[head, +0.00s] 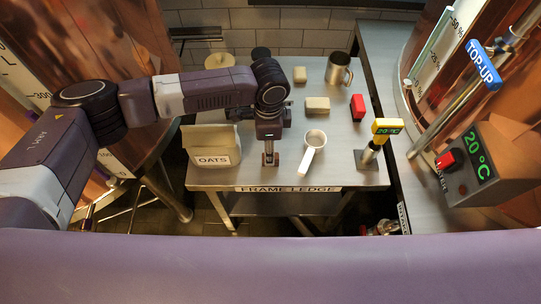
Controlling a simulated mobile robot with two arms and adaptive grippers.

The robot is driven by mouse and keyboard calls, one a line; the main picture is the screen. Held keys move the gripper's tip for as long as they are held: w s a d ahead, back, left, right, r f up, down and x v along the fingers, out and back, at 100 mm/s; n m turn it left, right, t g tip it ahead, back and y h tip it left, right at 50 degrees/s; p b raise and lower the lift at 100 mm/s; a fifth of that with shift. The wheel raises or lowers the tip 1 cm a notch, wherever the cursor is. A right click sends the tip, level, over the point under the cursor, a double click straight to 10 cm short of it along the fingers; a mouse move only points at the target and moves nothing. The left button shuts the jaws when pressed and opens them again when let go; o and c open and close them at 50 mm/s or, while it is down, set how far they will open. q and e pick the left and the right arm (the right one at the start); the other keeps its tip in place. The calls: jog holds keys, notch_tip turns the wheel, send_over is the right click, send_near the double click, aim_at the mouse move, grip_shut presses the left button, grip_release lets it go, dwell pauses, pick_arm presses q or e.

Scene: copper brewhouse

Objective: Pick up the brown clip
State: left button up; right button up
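My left arm reaches in from the left over the metal table. Its gripper (270,158) points down near the table's front edge, between the oats box and the white scoop. Small reddish-brown parts show at its fingertips. I cannot tell whether these are the brown clip or the fingers themselves, nor whether the fingers are closed on anything. No brown clip can be made out clearly elsewhere on the table; the arm and gripper hide part of the top. My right gripper is not in view.
The metal table (230,176) holds an oats box (212,158), a white scoop (312,150), a tan block (317,104), a smaller tan block (299,74), a red block (358,107), a metal mug (338,70) and a yellow thermometer (387,126). Copper vessels flank both sides.

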pick_arm(q)
notch_tip(320, 180, down, 4)
jog(key=shift+r+p, duration=0.1)
jog(key=shift+p, duration=0.2)
jog(key=shift+f, duration=0.25)
jog(key=c, duration=1)
jog(key=shift+c, duration=0.2)
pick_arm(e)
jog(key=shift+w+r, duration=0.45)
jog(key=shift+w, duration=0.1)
pick_arm(q)
jog(key=shift+r, duration=0.55)
notch_tip(320, 180, up, 19)
jog(key=b, duration=0.1)
jog(key=shift+b, duration=0.35)
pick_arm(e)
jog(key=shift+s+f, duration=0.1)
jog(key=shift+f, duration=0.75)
